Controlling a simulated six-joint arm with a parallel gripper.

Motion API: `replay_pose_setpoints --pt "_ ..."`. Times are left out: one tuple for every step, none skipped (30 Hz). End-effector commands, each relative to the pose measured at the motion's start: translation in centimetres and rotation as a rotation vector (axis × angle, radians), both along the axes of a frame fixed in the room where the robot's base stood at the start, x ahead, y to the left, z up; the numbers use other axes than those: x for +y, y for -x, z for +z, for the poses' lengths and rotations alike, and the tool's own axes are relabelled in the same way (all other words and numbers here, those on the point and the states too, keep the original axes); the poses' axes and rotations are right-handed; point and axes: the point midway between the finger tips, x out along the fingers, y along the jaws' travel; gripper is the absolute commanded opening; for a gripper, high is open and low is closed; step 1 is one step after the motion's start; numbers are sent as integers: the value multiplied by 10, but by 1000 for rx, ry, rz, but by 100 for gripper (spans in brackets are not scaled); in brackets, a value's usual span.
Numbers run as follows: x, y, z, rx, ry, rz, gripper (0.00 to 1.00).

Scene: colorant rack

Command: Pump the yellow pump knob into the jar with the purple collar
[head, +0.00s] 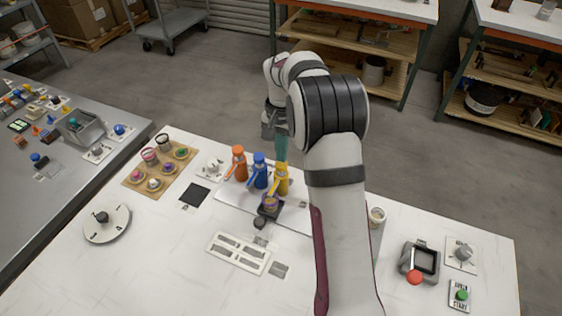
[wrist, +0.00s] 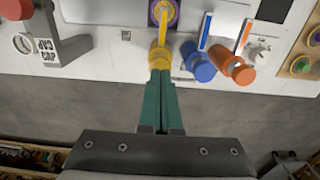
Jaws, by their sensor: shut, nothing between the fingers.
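The yellow pump (head: 281,181) stands at the right end of a row of three pump bottles on a white board. Its knob is at the top, and in the wrist view the yellow knob (wrist: 159,57) is right at my fingertips. My gripper (head: 281,158) points down above it with its teal fingers shut and empty. I cannot tell whether the fingertips touch the knob. The jar with the purple collar (head: 270,201) stands on a dark pad in front of the yellow pump. In the wrist view the yellow spout reaches over the purple-collared jar (wrist: 154,14).
The blue pump (head: 261,172) and orange pump (head: 239,164) stand left of the yellow one. A wooden tray (head: 131,182) of jars is farther left. My arm hides part of the table on the right. A slotted white plate (head: 238,253) lies in front.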

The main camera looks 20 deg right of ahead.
Motion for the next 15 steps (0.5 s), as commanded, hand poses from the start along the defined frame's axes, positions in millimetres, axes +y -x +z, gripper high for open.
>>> replay_pose_setpoints --pt "0 0 0 0 0 0 0" --pt "0 0 0 0 0 0 0" --pt "0 0 0 0 0 0 0" --pt "0 0 0 0 0 0 0" --pt "0 0 0 0 0 0 0" --pt "0 0 0 0 0 0 0" --pt "0 0 0 0 0 0 0" --pt "0 0 0 0 0 0 0" --pt "0 0 0 0 0 0 0" --pt "0 0 0 0 0 0 0" --pt "0 0 0 0 0 0 0" --pt "0 0 -1 0 0 0 0" --pt "0 0 -2 0 0 0 0" --pt "0 0 -3 0 0 0 0" --pt "0 0 -4 0 0 1 0"
